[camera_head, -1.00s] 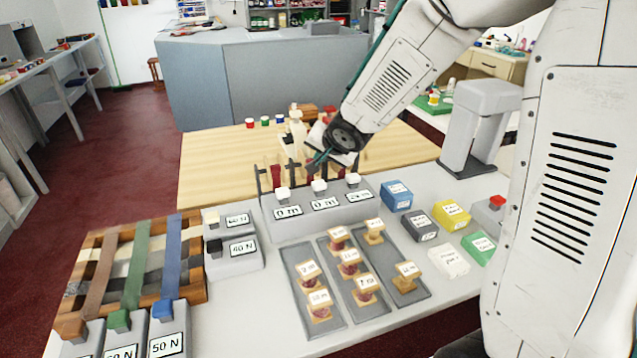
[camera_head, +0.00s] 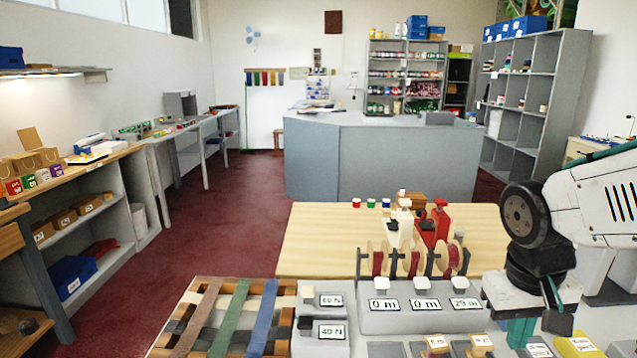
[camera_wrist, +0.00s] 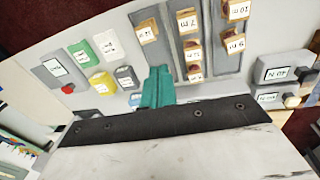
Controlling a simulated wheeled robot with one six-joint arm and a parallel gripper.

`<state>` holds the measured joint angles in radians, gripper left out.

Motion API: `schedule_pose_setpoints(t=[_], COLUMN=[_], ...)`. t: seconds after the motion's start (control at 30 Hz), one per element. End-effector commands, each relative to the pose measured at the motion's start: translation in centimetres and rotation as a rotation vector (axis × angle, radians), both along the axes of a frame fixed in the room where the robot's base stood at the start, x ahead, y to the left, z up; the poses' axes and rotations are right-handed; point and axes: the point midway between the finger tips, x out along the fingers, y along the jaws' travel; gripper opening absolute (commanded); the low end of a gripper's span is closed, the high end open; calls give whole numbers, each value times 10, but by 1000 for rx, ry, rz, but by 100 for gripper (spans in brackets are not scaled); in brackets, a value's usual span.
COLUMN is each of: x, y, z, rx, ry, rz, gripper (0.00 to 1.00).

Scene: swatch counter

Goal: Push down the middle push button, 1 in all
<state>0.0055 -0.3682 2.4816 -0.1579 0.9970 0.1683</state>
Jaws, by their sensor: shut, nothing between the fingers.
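A grey box (camera_head: 370,318) on the counter carries three white push buttons in a row, above labels reading 0 m, 0 m and what looks like 29 m. The middle push button (camera_head: 420,284) stands clear, with the left button (camera_head: 382,284) and right button (camera_head: 459,283) beside it. My gripper (camera_head: 522,334), with teal fingers, is to the right of this box, apart from the middle button. In the wrist view the teal fingers (camera_wrist: 158,88) are together and empty, over the counter with swatch blocks. The three-button box is not visible there.
Ribbon spools on a rack (camera_head: 391,262) and a red device (camera_head: 436,225) stand behind the box. A woven strap frame (camera_head: 172,335) and labelled N button boxes (camera_head: 321,300) are at left. The wrist view shows trays of wooden stamps (camera_wrist: 222,58) and coloured blocks (camera_wrist: 80,52).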

Motion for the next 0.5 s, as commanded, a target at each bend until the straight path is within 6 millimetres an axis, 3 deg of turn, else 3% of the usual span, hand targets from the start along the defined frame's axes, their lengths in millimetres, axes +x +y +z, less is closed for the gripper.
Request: schedule_pose_setpoints(t=[0.03, 0.1, 0.2, 0.3, 0.5], x=[-23, -51, -80, -92, -96], y=[6, 14, 23, 28, 28], z=[11, 22, 33, 42, 53], rx=[26, 66, 108, 127, 124], ry=[19, 43, 40, -8, -70], rz=[31, 72, 98, 93, 97], gripper=[0, 0, 0, 0, 0])
